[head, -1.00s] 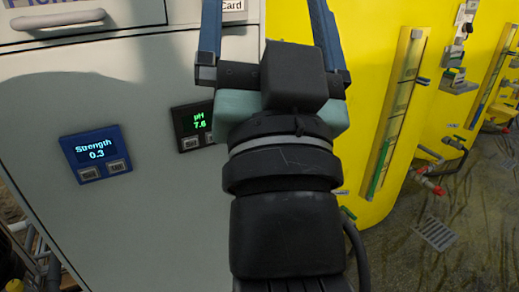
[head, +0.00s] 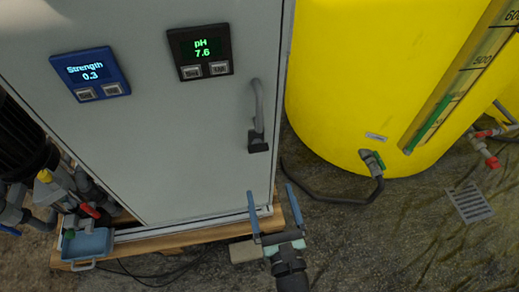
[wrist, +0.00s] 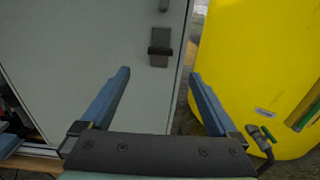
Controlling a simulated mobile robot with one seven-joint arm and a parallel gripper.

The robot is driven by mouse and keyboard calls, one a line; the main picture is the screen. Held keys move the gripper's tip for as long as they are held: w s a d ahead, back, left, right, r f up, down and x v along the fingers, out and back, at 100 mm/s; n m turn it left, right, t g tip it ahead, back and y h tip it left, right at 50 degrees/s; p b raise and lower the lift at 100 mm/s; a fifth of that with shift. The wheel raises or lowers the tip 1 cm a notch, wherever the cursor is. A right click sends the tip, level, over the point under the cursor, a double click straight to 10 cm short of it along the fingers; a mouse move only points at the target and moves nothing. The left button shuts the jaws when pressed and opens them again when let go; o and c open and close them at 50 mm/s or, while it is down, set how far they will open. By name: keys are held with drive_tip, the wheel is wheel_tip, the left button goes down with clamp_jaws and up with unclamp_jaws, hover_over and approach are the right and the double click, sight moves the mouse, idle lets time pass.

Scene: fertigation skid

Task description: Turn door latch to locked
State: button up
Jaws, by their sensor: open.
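The door latch (head: 257,120) is a grey bar handle with a dark block at its lower end, near the right edge of the grey cabinet door (head: 170,150). The bar stands roughly upright. In the wrist view the dark block of the latch (wrist: 160,45) shows ahead of the fingers, with the bar mostly cut off by the top edge. My gripper (head: 268,205) is open and empty, below the latch and apart from it. In the wrist view my gripper (wrist: 158,75) has its two blue fingers spread wide, with the door's right edge between them.
A blue Strength display (head: 90,74) and a black pH display (head: 200,51) sit on the door. A yellow tank (head: 370,70) stands to the right, with a hose (head: 330,198) on the floor. A blue tray (head: 88,243) and pipes are at lower left.

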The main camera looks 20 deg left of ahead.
sight(259, 150)
drive_tip(key=b+x, duration=0.2)
drive_tip(key=x, duration=1)
drive_tip(key=shift+w+a, duration=0.1)
drive_tip(key=shift+w, duration=0.15)
drive_tip(key=c, duration=1.4)
drive_tip(key=shift+b, duration=0.3)
